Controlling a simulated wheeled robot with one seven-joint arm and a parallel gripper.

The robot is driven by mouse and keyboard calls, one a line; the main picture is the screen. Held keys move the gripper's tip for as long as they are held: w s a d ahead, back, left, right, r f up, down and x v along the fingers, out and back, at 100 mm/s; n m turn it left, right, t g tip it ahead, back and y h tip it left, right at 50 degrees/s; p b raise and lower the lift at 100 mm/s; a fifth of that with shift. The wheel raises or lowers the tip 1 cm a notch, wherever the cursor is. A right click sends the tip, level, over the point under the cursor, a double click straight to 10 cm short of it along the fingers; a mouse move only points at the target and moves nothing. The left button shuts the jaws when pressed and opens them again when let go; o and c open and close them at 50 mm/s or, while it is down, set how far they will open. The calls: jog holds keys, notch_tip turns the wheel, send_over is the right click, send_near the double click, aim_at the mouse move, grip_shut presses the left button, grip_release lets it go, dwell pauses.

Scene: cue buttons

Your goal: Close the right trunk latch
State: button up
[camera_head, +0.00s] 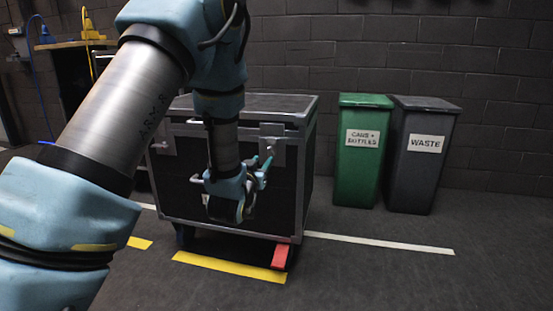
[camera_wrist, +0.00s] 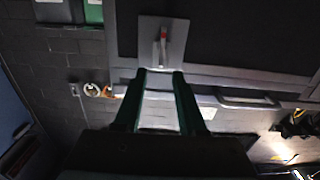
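The trunk (camera_head: 180,195) is a black case with grey metal edges, standing on the floor in the head view. Its right latch (camera_head: 272,132) is a grey plate near the top right of the front face. I cannot tell whether the latch is open or closed. My gripper (camera_head: 264,170) is in front of the trunk, just below the right latch. In the wrist view my gripper (camera_wrist: 160,76) has its two teal fingers apart with nothing between them.
A left latch (camera_head: 165,147) shows partly beside my arm. A green bin (camera_head: 357,175) and a grey waste bin (camera_head: 412,175) stand to the right, against the brick wall. A red block (camera_head: 280,256) is at the trunk's lower right corner. The floor at the front right is clear.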

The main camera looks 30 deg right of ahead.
aim_at(269, 152)
jog(key=b+x, duration=0.1)
jog(key=x, duration=0.8)
jog(key=shift+a+b, duration=0.1)
jog(key=shift+b, duration=0.3)
jog(key=shift+c, duration=0.2)
grip_shut()
